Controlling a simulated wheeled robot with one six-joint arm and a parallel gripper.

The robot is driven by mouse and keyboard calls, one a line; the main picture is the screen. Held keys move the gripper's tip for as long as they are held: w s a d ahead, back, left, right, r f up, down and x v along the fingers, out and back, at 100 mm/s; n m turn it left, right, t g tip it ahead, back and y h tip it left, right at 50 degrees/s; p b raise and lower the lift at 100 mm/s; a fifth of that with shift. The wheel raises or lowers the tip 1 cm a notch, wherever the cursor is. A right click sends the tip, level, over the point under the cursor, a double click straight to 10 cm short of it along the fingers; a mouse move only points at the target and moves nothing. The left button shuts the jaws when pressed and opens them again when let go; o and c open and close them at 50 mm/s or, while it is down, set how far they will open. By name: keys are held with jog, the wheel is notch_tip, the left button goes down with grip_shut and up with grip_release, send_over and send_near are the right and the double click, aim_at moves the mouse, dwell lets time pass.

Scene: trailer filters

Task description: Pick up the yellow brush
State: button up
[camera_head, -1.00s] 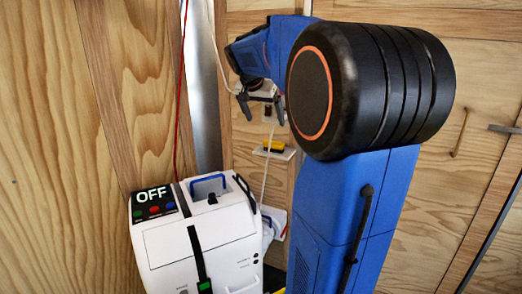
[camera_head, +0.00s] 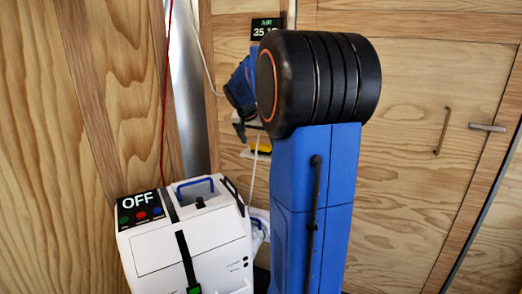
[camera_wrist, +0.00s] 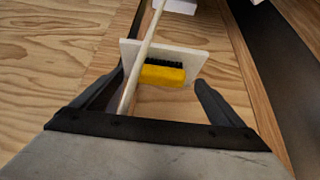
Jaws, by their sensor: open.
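The yellow brush (camera_wrist: 163,76), with black bristles along its upper side, lies on a small white shelf (camera_wrist: 192,57) in the wrist view. In the head view the brush (camera_head: 262,149) shows small, partly hidden by my arm. My gripper (camera_wrist: 159,88) is open, its fingers on either side of the brush in the picture, with nothing held. I cannot tell how much depth separates the fingertips from the brush. In the head view my gripper (camera_head: 246,128) is just above the brush and partly hidden behind my arm.
A pale cord (camera_wrist: 142,50) passes by the brush's left end. A white machine (camera_head: 190,245) with an OFF panel (camera_head: 140,205) stands at the lower left. A red cord (camera_head: 165,90) hangs above it. Wooden walls (camera_head: 420,90) surround the space; a dark air display (camera_head: 266,28) is behind my arm.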

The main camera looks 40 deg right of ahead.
aim_at(259, 145)
jog(key=shift+x, duration=2.35)
jog(key=shift+w+a, duration=0.1)
jog(key=shift+w, duration=0.05)
jog(key=c, duration=1.2)
jog(key=shift+c, duration=0.2)
jog(key=shift+a+r, duration=0.1)
notch_tip(259, 145, up, 7)
jog(key=s+a, duration=0.4)
jog(key=a, duration=0.5)
jog(key=s+a, duration=0.3)
jog(key=a, duration=0.6)
jog(key=shift+s+a, duration=0.15)
jog(key=shift+s, duration=0.2)
